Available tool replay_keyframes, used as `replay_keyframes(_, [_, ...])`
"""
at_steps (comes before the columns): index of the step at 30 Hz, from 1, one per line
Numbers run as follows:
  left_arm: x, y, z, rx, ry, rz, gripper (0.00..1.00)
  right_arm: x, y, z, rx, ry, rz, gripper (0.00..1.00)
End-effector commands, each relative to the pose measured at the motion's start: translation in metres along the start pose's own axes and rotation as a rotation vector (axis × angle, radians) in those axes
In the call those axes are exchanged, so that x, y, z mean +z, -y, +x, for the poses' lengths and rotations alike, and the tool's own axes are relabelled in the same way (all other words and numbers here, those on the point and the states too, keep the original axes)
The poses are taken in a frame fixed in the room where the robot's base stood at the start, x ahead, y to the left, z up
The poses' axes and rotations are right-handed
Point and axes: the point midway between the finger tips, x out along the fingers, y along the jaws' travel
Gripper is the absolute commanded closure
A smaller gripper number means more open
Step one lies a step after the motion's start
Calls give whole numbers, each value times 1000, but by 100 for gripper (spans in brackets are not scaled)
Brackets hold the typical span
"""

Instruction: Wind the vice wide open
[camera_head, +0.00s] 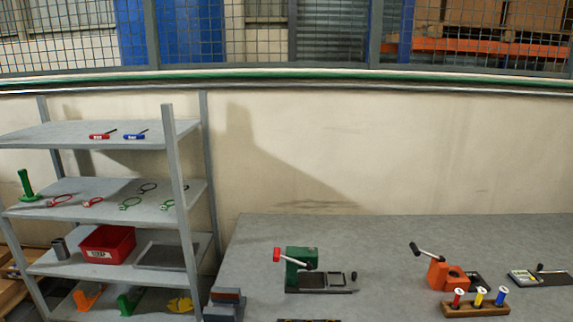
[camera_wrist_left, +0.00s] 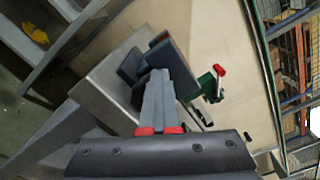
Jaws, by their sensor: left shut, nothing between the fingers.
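The vice (camera_head: 225,303) is a dark blue-grey block with a brownish strip. It is at the left front corner of the workbench, cut off by the bottom edge of the head view. In the left wrist view the vice (camera_wrist_left: 131,66) shows as dark plates just beyond my fingers. My left gripper (camera_wrist_left: 158,74) is shut and empty, with its fingertips in front of the vice and hiding part of it. I cannot tell whether they touch it. The vice's handle and the gap between its jaws are not clear. My right gripper is in neither view.
A green device (camera_head: 300,268) with a red-knobbed lever stands right of the vice. An orange device (camera_head: 445,275) and a wooden rack (camera_head: 475,309) of spools are farther right. A grey shelf unit (camera_head: 100,190) stands left of the workbench (camera_head: 390,240). The bench's back middle is clear.

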Motion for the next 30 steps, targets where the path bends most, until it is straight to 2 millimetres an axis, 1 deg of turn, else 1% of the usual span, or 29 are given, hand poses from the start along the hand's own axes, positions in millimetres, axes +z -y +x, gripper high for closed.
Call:
replay_keyframes(1, [-2,-1,0,2,-5,-1,100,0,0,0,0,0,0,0])
replay_keyframes(30, [0,-27,-1,2,-4,-1,100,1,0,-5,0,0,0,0])
